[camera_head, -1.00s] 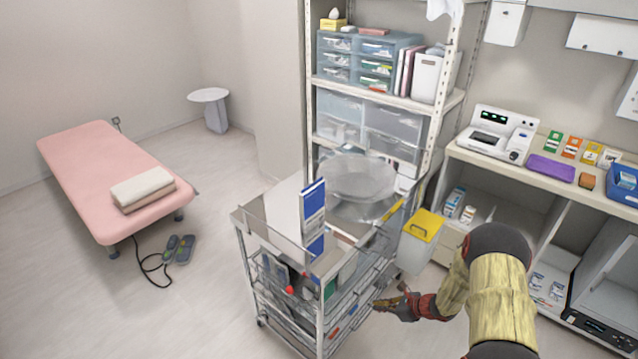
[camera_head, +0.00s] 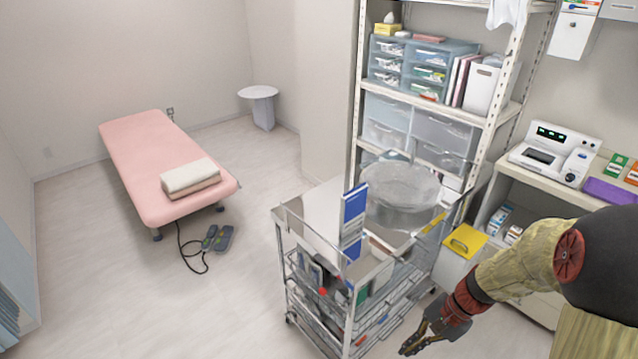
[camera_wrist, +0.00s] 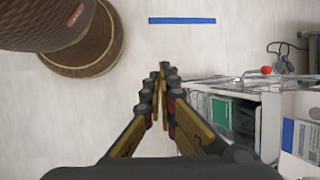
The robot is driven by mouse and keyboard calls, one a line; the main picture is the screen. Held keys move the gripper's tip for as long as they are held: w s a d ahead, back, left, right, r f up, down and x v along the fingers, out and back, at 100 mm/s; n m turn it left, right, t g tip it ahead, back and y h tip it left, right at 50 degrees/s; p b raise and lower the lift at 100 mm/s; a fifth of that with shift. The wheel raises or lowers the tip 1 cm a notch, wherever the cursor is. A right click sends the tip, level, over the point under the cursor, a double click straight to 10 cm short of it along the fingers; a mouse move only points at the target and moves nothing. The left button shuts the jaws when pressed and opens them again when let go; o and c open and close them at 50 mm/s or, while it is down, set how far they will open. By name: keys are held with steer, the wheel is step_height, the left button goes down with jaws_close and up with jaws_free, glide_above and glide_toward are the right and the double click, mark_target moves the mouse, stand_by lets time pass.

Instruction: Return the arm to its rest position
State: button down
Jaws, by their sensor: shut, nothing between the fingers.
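My gripper (camera_head: 408,350) hangs low at the front right of the metal cart in the head view, pointing down and left. Its fingers are together with nothing between them; in the wrist view the fingertips (camera_wrist: 164,68) meet over bare floor. My arm comes in from the right edge, bent, in front of the counter. The cart (camera_head: 290,232) stands just left of my gripper, with a small gap that I cannot judge exactly.
The cart holds a clear basin (camera_head: 400,190) and a blue-white box (camera_head: 352,222). A yellow-lidded bin (camera_head: 465,241) stands behind my arm. A pink bed (camera_head: 140,160) and pedals (camera_head: 217,238) are at left.

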steer(key=s+a+r+n+t+h, duration=0.1)
steer(key=s+r+n+t, duration=0.1)
steer(key=r, duration=0.6)
steer(key=s+a+r+n+t+h, duration=0.1)
steer(key=s+r+n, duration=0.3)
steer(key=r, duration=0.5)
steer(key=s+a+r+n+t+h, duration=0.2)
steer(key=s+r, duration=0.4)
steer(key=r, duration=0.3)
steer(key=shift+s+n+t+h, duration=0.15)
steer(key=shift+n+t+h, duration=0.5)
steer(key=shift+n, duration=0.35)
